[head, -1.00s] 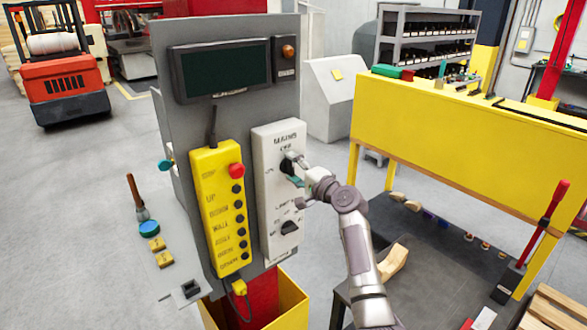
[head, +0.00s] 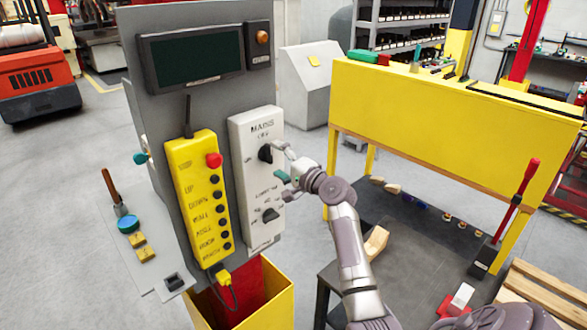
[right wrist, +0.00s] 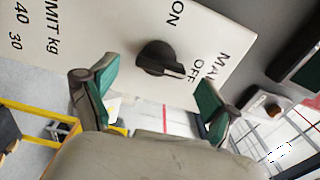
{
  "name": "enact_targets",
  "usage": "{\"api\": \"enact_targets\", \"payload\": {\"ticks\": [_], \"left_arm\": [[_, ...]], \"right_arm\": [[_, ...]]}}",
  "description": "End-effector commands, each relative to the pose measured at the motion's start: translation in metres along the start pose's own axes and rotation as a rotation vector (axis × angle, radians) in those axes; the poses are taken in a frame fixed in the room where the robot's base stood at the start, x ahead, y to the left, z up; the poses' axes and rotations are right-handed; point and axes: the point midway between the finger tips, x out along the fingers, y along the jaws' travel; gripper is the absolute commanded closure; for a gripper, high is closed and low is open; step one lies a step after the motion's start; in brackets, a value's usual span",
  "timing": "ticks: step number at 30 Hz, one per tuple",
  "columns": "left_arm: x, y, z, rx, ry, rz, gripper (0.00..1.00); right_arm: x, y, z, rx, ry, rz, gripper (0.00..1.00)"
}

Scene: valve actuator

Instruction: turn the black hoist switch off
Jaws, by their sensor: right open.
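The black rotary switch (head: 265,153) sits on the upper part of the white panel (head: 262,215), under the words MAINS and OFF, with ON to its left. In the right wrist view the same switch (right wrist: 160,59) shows plainly, and its narrow marked end points toward OFF. My right gripper (head: 281,162) is in front of the panel, just right of the switch. In the wrist view my right gripper (right wrist: 157,75) has its green-padded fingers spread wide on either side of the switch, and nothing is held between them. My left gripper is out of view.
A yellow pendant (head: 197,200) with a red button and several black buttons hangs to the left. A dark screen (head: 190,58) is above. A yellow bench (head: 430,115) stands at the right.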

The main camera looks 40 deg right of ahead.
Motion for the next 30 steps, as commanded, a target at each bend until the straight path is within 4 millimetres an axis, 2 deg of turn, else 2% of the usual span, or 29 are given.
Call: {"api": "enact_targets", "payload": {"ticks": [1, 6, 12, 18, 30], "left_arm": [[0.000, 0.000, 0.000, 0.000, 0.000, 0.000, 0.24], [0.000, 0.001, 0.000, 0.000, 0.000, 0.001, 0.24], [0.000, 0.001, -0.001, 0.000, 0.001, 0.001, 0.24], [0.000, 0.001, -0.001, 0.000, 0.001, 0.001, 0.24], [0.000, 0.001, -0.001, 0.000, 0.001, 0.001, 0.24]], "right_arm": [[-0.013, 0.002, -0.001, -0.002, 0.002, 0.002, 0.12], [-0.050, 0.001, 0.000, -0.003, 0.001, 0.002, 0.12], [-0.081, 0.001, -0.001, -0.001, 0.001, 0.002, 0.12], [-0.092, 0.001, -0.001, 0.001, 0.000, 0.001, 0.12], [-0.092, 0.001, -0.001, 0.001, 0.001, 0.000, 0.12]]}}
